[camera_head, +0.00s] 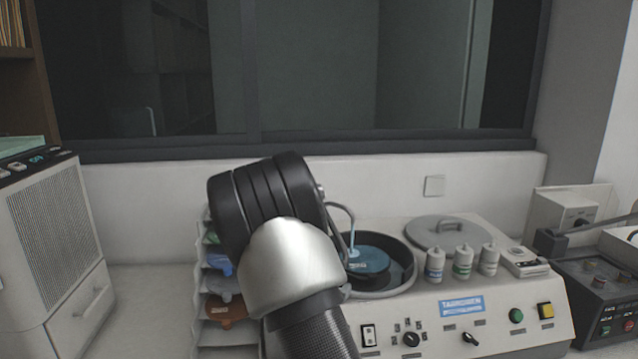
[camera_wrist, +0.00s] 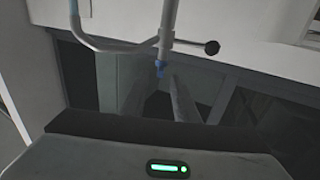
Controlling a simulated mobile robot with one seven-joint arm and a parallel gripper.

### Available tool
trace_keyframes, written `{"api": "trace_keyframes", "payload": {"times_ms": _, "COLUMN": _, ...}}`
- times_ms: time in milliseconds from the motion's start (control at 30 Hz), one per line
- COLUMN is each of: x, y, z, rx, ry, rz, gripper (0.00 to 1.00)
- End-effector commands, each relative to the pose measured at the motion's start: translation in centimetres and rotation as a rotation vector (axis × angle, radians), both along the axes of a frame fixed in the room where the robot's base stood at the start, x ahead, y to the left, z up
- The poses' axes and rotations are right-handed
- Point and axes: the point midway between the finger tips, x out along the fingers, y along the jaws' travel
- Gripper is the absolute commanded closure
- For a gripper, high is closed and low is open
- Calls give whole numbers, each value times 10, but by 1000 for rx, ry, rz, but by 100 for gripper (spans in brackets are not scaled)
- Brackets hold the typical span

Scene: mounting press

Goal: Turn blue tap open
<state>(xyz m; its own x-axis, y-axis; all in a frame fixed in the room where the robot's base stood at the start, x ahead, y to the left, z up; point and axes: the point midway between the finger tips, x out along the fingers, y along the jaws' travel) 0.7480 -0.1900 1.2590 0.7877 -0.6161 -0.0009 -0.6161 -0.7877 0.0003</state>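The tap is a thin grey pipe (camera_wrist: 112,44) in the wrist view. Its bent spout has a blue end (camera_wrist: 73,6) at the top left. A post carries a small blue part (camera_wrist: 160,68) and a short side lever with a black ball knob (camera_wrist: 212,47). In the head view the curved pipe (camera_head: 347,210) shows just right of my arm, over the bowl. My gripper's housing (camera_wrist: 168,150), with a green light, fills the bottom of the wrist view, apart from the tap in the picture.
The polishing machine (camera_head: 540,335) has a bowl with a blue disc (camera_head: 369,261), a grey lid (camera_head: 432,232), three bottles and front knobs. A tray rack (camera_head: 203,290) stands left of it. A dark-framed window (camera_head: 320,70) is behind. The bench between the white cabinet (camera_head: 60,230) and rack is clear.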

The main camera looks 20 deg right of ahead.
Motion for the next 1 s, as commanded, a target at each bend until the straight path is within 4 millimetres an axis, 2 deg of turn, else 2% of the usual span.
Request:
{"api": "trace_keyframes", "payload": {"times_ms": 300, "x": 54, "y": -43, "z": 1, "rx": -1, "ry": -1, "rz": -1, "gripper": 73}}
{"api": "trace_keyframes", "payload": {"times_ms": 500, "x": 76, "y": -59, "z": 1, "rx": 0, "ry": -2, "rz": 0, "gripper": 73}}
{"api": "trace_keyframes", "payload": {"times_ms": 933, "x": 83, "y": -65, "z": 0, "rx": -1, "ry": -1, "rz": 1, "gripper": 73}}
{"api": "trace_keyframes", "payload": {"times_ms": 1000, "x": 83, "y": -65, "z": 0, "rx": -1, "ry": -1, "rz": 1, "gripper": 83}}
